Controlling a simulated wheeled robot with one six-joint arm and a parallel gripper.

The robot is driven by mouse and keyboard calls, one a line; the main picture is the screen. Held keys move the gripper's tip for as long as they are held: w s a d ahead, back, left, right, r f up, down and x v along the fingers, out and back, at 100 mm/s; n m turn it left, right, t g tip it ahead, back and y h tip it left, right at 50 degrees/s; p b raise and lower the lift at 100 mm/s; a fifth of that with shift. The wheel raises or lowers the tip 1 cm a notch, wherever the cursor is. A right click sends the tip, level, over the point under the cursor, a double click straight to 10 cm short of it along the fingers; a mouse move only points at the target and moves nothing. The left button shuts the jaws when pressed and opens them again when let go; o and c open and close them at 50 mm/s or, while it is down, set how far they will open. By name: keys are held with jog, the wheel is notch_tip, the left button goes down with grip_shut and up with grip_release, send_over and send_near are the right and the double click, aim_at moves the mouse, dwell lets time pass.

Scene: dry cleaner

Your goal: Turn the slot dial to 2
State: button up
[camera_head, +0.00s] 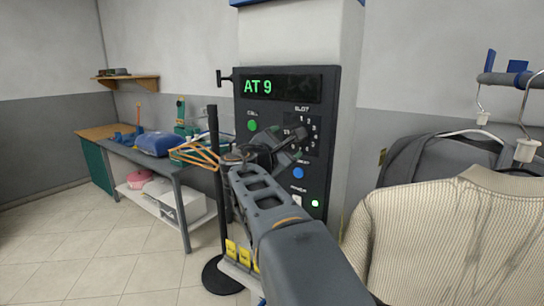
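A dark control panel (323,165) is fixed to a pale column and its display (281,87) reads "AT 9" in green. The slot dial's face (313,125), under the label "SLOT", has several numbers around it. My gripper (292,141) is in front of the panel's middle and covers the lower left of the dial and its knob. I cannot tell whether the fingers touch the knob, or whether they are open or shut. The dial's pointer cannot be read.
A green button (252,126) and a blue button (298,173) are on the panel. A black post (216,170) stands left of it. Hanging clothes (455,235) fill the right side. A workbench (172,168) with folded cloth is at the left, with clear floor before it.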

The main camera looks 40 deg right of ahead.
jog(key=v, duration=0.6)
jog(key=shift+a+b, duration=0.2)
jog(key=shift+b, duration=0.1)
jog(key=a+f+m+g+y+p, duration=0.1)
jog(key=a+f+m+y, duration=0.25)
jog(key=f, duration=0.45)
jog(key=a+f+m+y, duration=0.2)
jog(key=f+m+y, duration=0.2)
jog(key=f, duration=0.4)
jog(key=s+a+f+m+y+p, duration=0.2)
jog(key=s+a+f+y+p, duration=0.1)
jog(key=a, duration=0.5)
jog(key=s+a+f+m+g+y+p, duration=0.1)
jog(key=s+a+f+m+y+p, duration=0.2)
jog(key=a+f+y, duration=0.2)
jog(key=a+y, duration=0.2)
jog(key=a, duration=0.1)
jog(key=shift+s+a+m, duration=0.2)
jog(key=shift+s+m, duration=0.1)
jog(key=shift+m, duration=0.05)
jog(key=shift+c, duration=0.3)
